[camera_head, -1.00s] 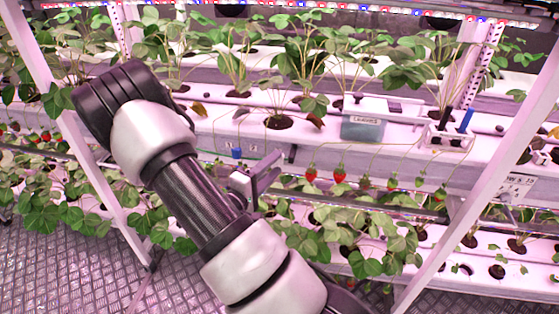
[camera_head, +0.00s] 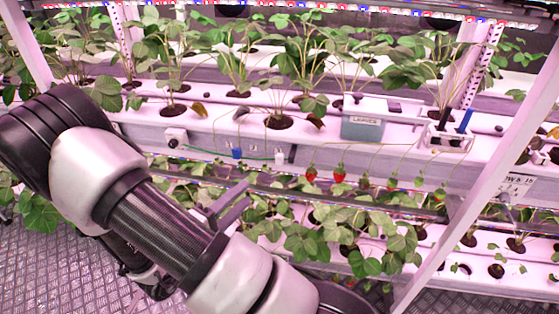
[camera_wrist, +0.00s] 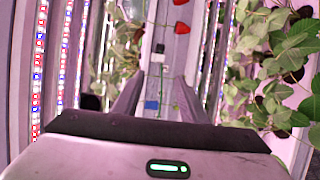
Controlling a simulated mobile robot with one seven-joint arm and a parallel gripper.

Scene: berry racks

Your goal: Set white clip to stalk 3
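Thin stalks with red berries (camera_head: 311,174) hang over the gutter's front edge to the right; I see no stalk numbers. My gripper (camera_head: 247,191) is in front of and below the clips, with two fingers apart and nothing seen between them.
A lidded grey bin (camera_head: 363,125) and a white caddy with pens (camera_head: 447,138) stand on the gutter. A small white-and-black device (camera_head: 175,138) is on its front left. A slanted white post (camera_head: 480,170) rises at right. Leafy plants fill the lower rack (camera_head: 365,250).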

